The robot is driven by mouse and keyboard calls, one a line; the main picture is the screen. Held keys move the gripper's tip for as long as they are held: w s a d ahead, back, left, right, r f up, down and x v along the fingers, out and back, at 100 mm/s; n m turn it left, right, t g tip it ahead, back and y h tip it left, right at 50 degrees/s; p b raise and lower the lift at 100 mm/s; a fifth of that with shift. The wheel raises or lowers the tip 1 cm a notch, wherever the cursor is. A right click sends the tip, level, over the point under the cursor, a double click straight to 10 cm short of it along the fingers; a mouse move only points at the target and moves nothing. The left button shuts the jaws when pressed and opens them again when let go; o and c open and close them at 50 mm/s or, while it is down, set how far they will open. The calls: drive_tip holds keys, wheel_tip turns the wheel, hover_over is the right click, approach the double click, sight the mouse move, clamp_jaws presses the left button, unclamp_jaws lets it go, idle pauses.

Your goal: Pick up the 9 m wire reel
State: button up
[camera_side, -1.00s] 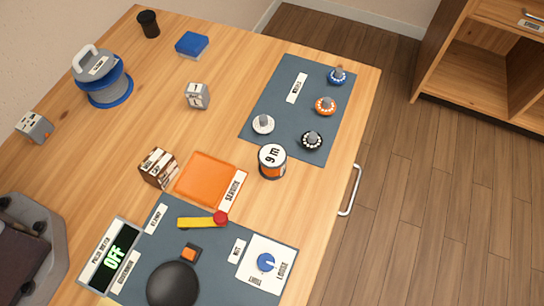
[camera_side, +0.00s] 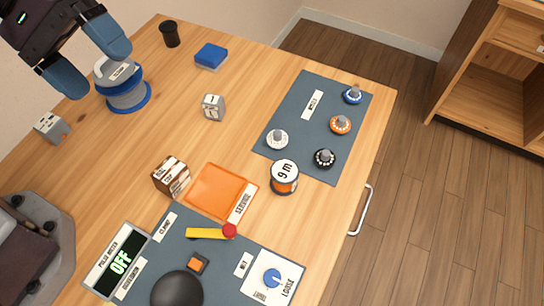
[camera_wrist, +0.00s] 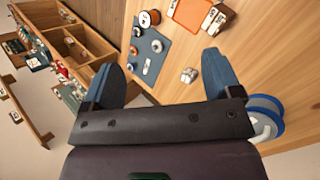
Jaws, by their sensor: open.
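The 9 m wire reel (camera_side: 285,177) stands on the wooden table beside the lower edge of the dark blue mat with the dials. It has a white top marked "9 m" and an orange and dark side. In the wrist view the reel (camera_wrist: 149,19) shows small at the top. My gripper (camera_side: 88,65) is at the upper left in the side view, above and beside the large blue and grey reel. It is open and empty, far from the 9 m reel. In the wrist view my gripper (camera_wrist: 163,80) has its two blue fingers wide apart.
The large blue reel (camera_side: 128,100) has a grey handle. An orange tray (camera_side: 213,190), a brown box (camera_side: 171,176) and a yellow lever (camera_side: 205,233) are left of the 9 m reel. Small dials sit on the mat (camera_side: 300,140). The table's middle is mostly clear.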

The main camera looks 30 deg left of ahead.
drive_tip(key=w+d+f+n+h, duration=0.45)
drive_tip(key=d+f+n, duration=0.25)
drive_tip(key=f, duration=0.3)
drive_tip(key=n+t, duration=0.3)
drive_tip(key=n, duration=0.5)
approach(284, 170)
drive_tip(key=a, duration=0.2)
drive_tip(key=a+f+h, duration=0.1)
drive_tip(key=shift+s, duration=0.3)
drive_tip(key=shift+d+f, duration=0.2)
drive_tip(key=shift+d, duration=0.1)
drive_tip(key=x, duration=0.6)
drive_tip(key=shift+w+d+f, duration=0.15)
drive_tip(key=shift+d, duration=0.1)
drive_tip(key=shift+x, duration=2.8)
drive_tip(key=shift+d, duration=0.1)
drive_tip(key=c, duration=1)
drive_tip(key=shift+c, duration=0.3)
drive_tip(key=shift+r, duration=0.25)
